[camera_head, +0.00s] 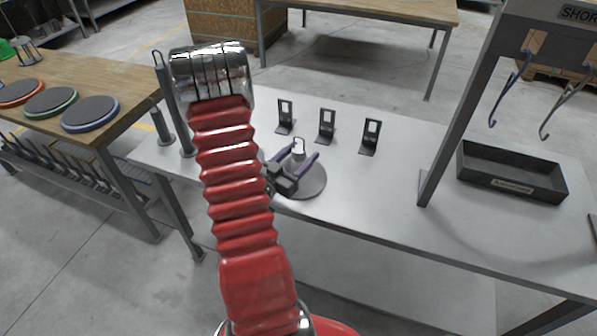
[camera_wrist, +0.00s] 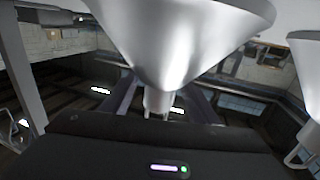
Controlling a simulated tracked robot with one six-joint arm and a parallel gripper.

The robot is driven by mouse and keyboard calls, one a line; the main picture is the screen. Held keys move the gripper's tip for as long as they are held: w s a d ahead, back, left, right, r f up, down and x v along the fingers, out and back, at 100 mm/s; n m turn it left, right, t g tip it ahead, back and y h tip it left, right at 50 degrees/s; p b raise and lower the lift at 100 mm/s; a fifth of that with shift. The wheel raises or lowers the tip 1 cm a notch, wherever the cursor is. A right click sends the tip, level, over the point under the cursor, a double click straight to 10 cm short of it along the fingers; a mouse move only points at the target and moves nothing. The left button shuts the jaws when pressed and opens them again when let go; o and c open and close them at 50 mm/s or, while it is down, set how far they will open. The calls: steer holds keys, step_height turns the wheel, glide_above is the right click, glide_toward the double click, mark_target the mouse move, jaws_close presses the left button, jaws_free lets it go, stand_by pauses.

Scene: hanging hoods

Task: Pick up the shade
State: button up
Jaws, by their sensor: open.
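The shade is a grey, round, cone-like hood (camera_head: 312,186) with a pale narrow neck on top, standing on the light worktable. In the wrist view the silver cone (camera_wrist: 180,40) fills the upper middle, its neck pointing down in that picture between my fingers. My gripper (camera_head: 291,162) has its two purple-grey fingers apart, one on each side of the neck; they also show in the wrist view (camera_wrist: 160,105). I cannot tell whether either finger touches the neck. My gripper hides part of the shade in the head view.
A second silver cone (camera_wrist: 308,85) shows at the wrist view's right edge. Three small black stands (camera_head: 326,126) are behind the shade. A rack post (camera_head: 458,115), hanging hooks (camera_head: 508,92) and a black tray (camera_head: 512,175) are right. The table between shade and post is clear.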

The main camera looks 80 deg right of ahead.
steer(key=shift+x, duration=1.6)
steer(key=c, duration=0.8)
steer(key=shift+a+f, duration=0.1)
steer(key=shift+f, duration=0.05)
jaws_close()
